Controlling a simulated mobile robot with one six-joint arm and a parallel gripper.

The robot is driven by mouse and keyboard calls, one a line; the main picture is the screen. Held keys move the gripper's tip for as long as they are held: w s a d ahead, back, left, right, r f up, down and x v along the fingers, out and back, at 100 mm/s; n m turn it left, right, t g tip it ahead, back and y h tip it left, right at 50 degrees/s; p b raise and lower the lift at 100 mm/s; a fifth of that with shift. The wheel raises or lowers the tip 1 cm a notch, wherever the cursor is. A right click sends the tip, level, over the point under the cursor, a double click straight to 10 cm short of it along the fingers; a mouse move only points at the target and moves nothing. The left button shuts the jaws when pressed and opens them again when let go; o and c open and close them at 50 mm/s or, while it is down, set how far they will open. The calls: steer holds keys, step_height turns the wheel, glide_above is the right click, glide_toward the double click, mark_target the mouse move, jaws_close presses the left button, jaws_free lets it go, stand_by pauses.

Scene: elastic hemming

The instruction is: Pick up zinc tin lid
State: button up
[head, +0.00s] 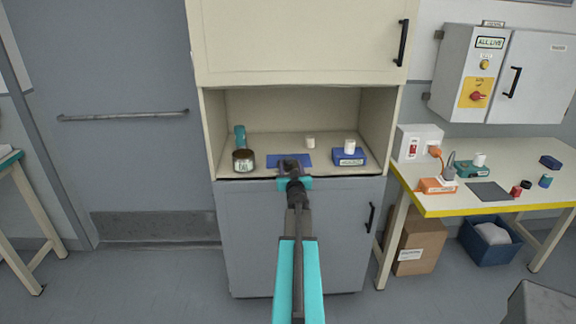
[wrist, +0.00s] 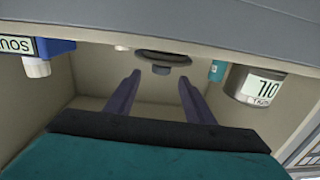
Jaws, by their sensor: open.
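The zinc tin lid, a dark round lid with a small knob (wrist: 162,58), lies in the wrist view ahead of my gripper and between the lines of its fingers. The wrist picture is upside down, so the knob points up from the shelf. In the head view my gripper (head: 290,166) is over the front of the cabinet's open shelf, at the blue mat (head: 275,160), and hides most of the lid. My gripper's fingers (wrist: 159,97) are apart with nothing between them. The lid appears beyond the fingertips, not held.
A labelled tin (head: 243,162) and a teal item (head: 240,137) stand on the left of the shelf. A blue box (head: 348,158) with a white top and a small white cup (head: 310,142) stand right. Side walls and the upper cupboard (head: 300,40) enclose the shelf.

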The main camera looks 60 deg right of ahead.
mark_target(289, 158)
steer(key=shift+w+d, duration=0.4)
steer(key=shift+d, duration=0.05)
steer(key=shift+d, duration=0.1)
steer(key=shift+p+x, duration=0.75)
steer(key=shift+x, duration=1.75)
steer(key=c, duration=1.2)
steer(key=shift+o, duration=0.2)
steer(key=shift+r, duration=0.2)
steer(key=shift+r, duration=1.55)
steer(key=r+v, duration=0.1)
steer(key=v, duration=1.5)
steer(key=shift+r, duration=0.3)
